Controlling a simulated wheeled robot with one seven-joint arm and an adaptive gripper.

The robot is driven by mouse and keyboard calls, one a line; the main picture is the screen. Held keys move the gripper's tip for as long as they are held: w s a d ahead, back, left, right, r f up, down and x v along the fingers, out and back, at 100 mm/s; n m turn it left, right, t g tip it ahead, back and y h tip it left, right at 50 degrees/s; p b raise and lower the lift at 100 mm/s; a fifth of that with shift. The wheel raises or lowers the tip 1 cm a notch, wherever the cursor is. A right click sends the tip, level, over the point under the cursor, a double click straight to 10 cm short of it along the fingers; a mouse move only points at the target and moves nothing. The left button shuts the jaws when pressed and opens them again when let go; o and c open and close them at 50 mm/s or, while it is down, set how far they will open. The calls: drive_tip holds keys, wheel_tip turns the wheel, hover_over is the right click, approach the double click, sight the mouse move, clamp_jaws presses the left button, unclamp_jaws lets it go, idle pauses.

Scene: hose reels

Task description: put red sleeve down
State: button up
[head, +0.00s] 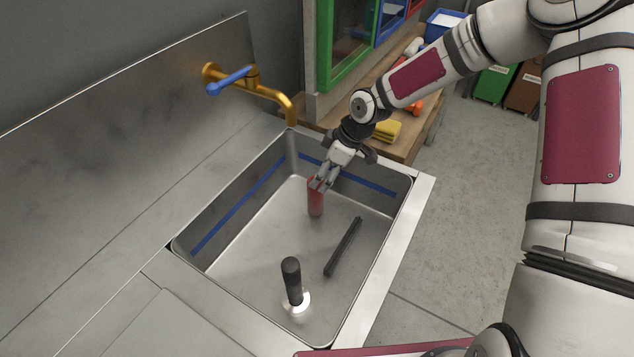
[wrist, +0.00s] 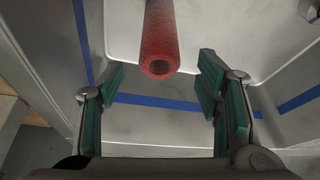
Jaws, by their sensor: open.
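The red sleeve (head: 315,198) is a hollow tube in the metal sink, toward its far end. It looks upright in the head view. In the wrist view the red sleeve (wrist: 158,42) shows its open round end, in the gap ahead of my fingertips. My gripper (head: 322,181) is over the sink, at the top of the sleeve. In the wrist view my gripper (wrist: 160,85) is open, its green-lined fingers on either side with clear space to the sleeve. The sleeve's foot is hard to make out, so I cannot tell how it rests.
The sink (head: 225,262) has a blue stripe around its inner wall. A black upright post (head: 292,280) stands near its front, and a dark bar (head: 343,247) lies on its floor. A brass tap (head: 270,92) reaches over the back corner. A yellow cloth (head: 387,130) lies on the wooden bench.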

drive_tip(key=v, duration=0.3)
drive_tip(key=s+d+r+m+h, duration=0.2)
drive_tip(key=s+d+r, duration=0.25)
drive_tip(key=r, duration=0.25)
drive_tip(key=s+d+r+m+t+h, duration=0.1)
drive_tip(key=s+d+r+m+h, duration=0.2)
drive_tip(key=s+r, duration=0.35)
drive_tip(key=s+d+r+m+h, duration=0.1)
drive_tip(key=s+d+r+m, duration=0.1)
drive_tip(key=s+d+r, duration=0.4)
drive_tip(key=s+r+m, duration=0.3)
drive_tip(key=s+r, duration=0.1)
drive_tip(key=s, duration=0.3)
drive_tip(key=s+r+m+t+y, duration=0.1)
drive_tip(key=s+r+m, duration=0.3)
drive_tip(key=s, duration=0.4)
drive_tip(key=shift+s+r+t+y, duration=0.15)
drive_tip(key=shift+s+t+y, duration=0.15)
